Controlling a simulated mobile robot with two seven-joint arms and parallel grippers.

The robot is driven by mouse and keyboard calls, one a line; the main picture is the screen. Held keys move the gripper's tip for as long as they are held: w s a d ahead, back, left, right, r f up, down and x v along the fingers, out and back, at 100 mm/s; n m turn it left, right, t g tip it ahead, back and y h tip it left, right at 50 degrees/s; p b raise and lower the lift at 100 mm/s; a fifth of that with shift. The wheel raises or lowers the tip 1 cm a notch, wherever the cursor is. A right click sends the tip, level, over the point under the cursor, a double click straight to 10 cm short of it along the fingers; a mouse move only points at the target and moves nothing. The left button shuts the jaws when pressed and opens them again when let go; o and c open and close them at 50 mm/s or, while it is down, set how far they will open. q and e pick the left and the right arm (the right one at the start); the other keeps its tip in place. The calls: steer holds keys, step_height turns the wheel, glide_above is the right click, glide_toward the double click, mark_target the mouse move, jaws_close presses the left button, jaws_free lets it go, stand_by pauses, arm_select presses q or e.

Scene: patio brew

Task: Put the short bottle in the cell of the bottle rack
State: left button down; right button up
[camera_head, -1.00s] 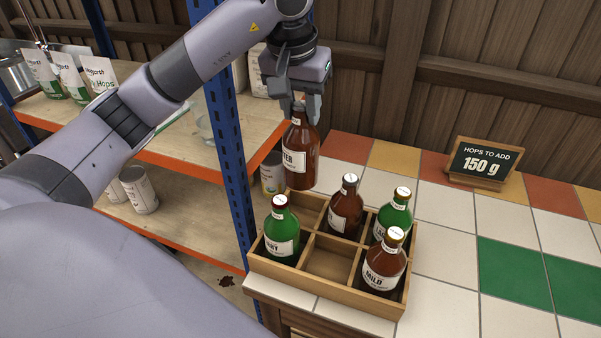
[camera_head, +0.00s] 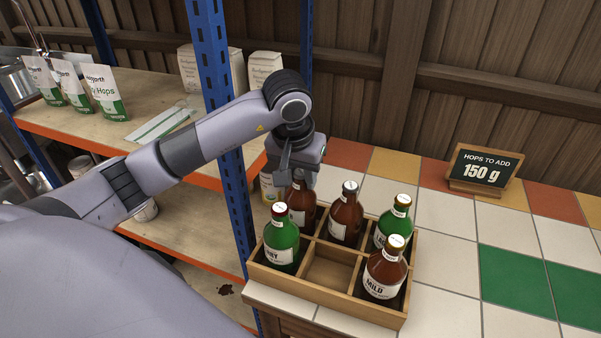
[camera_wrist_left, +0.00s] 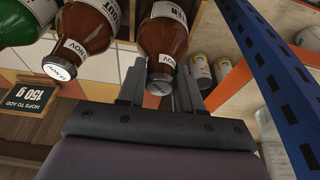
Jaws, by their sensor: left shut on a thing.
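My left gripper (camera_head: 300,178) is shut on the neck of a brown bottle (camera_head: 301,207). This bottle is upright, with its lower part inside the back left cell of the wooden bottle rack (camera_head: 327,289). The wrist view shows the gripper (camera_wrist_left: 162,88) with a finger on each side of the neck of the held bottle (camera_wrist_left: 163,40). Whether its base touches the cell floor is hidden. My right gripper is not in view.
The rack also holds a green bottle (camera_head: 281,243) front left, a brown bottle (camera_head: 346,217) back middle, a green bottle (camera_head: 392,226) back right and a brown MILD bottle (camera_head: 383,273) front right. The front middle cell is empty. A blue shelf post (camera_head: 232,170) stands close left.

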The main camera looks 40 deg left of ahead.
mark_target(295, 209)
arm_select(q)
steer(key=shift+f, duration=0.15)
steer(key=c, duration=0.7)
jaws_free()
steer(key=shift+c, duration=0.2)
steer(key=shift+r, duration=0.3)
steer(key=v, duration=1.1)
steer(key=shift+r+p, duration=0.3)
steer(key=shift+r, duration=0.1)
steer(key=shift+s+d, duration=0.1)
steer(key=shift+s, duration=0.05)
